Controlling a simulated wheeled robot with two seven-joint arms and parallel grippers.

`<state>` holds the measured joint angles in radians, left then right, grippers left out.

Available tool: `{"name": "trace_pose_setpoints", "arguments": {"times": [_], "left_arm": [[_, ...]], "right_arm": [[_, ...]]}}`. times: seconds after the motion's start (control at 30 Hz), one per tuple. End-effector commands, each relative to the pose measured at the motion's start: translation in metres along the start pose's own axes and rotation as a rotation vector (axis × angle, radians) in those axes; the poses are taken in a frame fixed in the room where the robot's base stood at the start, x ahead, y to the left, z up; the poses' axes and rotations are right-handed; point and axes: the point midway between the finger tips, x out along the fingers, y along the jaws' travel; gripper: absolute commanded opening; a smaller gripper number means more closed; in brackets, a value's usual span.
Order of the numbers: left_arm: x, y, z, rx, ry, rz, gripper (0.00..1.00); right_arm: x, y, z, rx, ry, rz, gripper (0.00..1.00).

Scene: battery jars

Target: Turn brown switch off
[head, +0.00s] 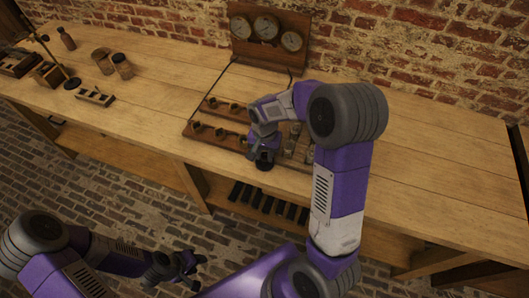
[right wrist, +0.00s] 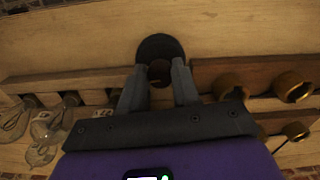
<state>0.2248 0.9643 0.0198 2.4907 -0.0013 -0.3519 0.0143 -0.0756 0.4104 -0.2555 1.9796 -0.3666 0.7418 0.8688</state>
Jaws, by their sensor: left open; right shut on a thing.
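A brown wooden board (head: 188,131) with dark knobs lies near the front edge of the workbench. Rounded brown-gold knobs (right wrist: 293,86) show on brown wood at the right of the right wrist view. My right gripper (head: 264,160) reaches down at the board's right end, by the bench's front edge. In the right wrist view its fingers (right wrist: 160,82) are shut on a dark round piece (right wrist: 157,45). I cannot tell whether that piece is the brown switch; the arm hides part of the board. My left gripper (head: 190,262) is open and empty, low in front of the bench.
Glass bulbs or jars (right wrist: 42,125) stand left of my right gripper in the wrist view. A wooden panel with three dials (head: 268,59) stands at the back wall. Jars (head: 122,66) and a small wooden piece (head: 95,97) are at left. The right bench top (head: 435,160) is clear.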

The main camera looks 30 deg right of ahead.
Motion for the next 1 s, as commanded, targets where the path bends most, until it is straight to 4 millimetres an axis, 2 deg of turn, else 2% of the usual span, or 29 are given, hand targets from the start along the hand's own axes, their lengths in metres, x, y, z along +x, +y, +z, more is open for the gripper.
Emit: {"name": "trace_pose_setpoints", "arguments": {"times": [1.0], "left_arm": [[-0.029, 0.011, 0.001, 0.0, 0.0, 0.0, 0.43]], "right_arm": [[-0.002, 0.003, -0.002, -0.932, 0.001, 0.0, 0.0]]}}
